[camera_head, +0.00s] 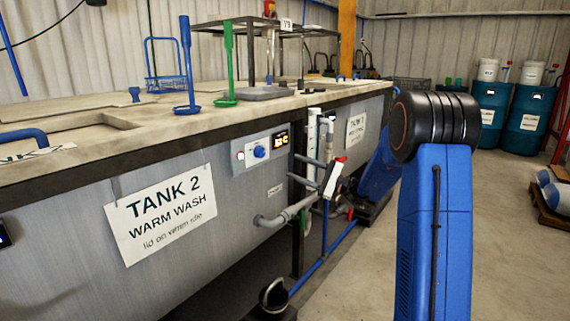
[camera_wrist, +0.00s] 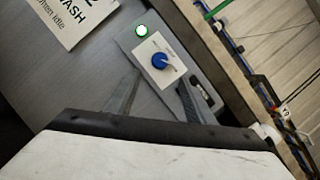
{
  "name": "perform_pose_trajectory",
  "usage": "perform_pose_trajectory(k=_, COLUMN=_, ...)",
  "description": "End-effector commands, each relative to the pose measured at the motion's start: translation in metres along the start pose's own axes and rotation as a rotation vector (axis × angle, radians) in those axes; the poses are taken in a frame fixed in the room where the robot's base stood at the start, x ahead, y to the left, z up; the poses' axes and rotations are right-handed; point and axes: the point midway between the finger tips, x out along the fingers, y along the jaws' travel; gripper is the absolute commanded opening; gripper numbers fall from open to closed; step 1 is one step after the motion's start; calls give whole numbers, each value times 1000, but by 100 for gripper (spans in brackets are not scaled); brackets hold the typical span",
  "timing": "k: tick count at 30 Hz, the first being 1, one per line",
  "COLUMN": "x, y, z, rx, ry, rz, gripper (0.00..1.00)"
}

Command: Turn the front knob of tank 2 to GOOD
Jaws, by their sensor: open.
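The blue front knob (camera_head: 259,152) of tank 2 sits on a grey control panel (camera_head: 240,168) at the tank's front, right of the TANK 2 WARM WASH sign (camera_head: 160,213). In the wrist view the same knob (camera_wrist: 159,61) stands on a white dial plate (camera_wrist: 166,74). The dial's words and the knob's setting are too small to read. My gripper (camera_wrist: 158,80) is open, its two dark fingers pointing toward the panel on either side of the dial in the picture. The knob shows between and beyond the fingertips; no contact is visible. I cannot make out my gripper in the head view.
Grey pipes (camera_head: 285,216) and valves stick out right of the panel. The tank's ledge (camera_head: 208,122) overhangs above. Open floor (camera_head: 510,250) lies at the right.

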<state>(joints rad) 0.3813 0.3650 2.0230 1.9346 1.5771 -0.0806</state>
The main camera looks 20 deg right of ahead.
Motion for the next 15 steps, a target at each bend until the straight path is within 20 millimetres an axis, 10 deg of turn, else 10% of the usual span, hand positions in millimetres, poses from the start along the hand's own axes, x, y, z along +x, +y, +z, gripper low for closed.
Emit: perform_pose_trajectory(k=15, x=-47, y=0, z=0, rx=1, ry=0, rz=0, gripper=49)
